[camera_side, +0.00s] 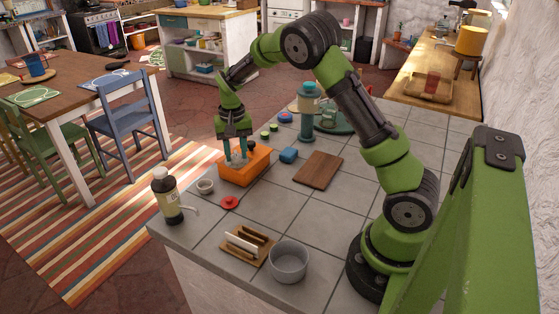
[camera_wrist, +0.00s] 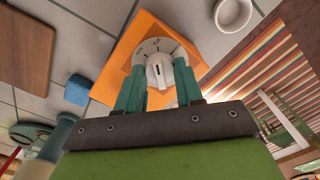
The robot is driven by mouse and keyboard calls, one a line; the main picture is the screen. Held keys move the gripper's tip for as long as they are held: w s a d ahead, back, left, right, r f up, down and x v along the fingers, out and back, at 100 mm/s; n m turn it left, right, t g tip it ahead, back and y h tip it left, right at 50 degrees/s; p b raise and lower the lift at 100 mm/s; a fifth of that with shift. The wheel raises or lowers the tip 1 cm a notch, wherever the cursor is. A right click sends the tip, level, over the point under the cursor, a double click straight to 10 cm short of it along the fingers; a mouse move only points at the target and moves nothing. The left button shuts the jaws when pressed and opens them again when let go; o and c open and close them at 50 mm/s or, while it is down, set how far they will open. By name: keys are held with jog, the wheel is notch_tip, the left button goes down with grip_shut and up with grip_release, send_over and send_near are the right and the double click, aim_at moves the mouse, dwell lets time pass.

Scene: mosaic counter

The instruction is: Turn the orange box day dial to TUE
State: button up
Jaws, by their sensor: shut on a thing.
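The orange box (camera_side: 256,171) stands on the tiled counter, and it also fills the middle of the wrist view (camera_wrist: 113,69). Its top carries a round white dial face with dark marks and small lettering, which I cannot read surely. A pale knob (camera_wrist: 157,72) with a dark pointer line sits in the dial's middle. My gripper (camera_side: 236,162) points down onto the box top. In the wrist view its teal fingers (camera_wrist: 158,92) stand on both sides of the knob, shut on it. The fingers hide the dial's lower part.
A blue block (camera_side: 289,156) and a brown board (camera_side: 318,170) lie right of the box. A small white cup (camera_side: 205,186), a dark bottle (camera_side: 167,195) and a red disc (camera_side: 230,202) are in front. A wooden rack (camera_side: 262,250) and grey bowl (camera_side: 289,262) stand nearer.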

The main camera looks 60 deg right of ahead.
aim_at(236, 153)
jog(key=o, duration=1.1)
jog(key=shift+c, duration=0.2)
jog(key=shift+r, duration=0.1)
notch_tip(236, 153, up, 17)
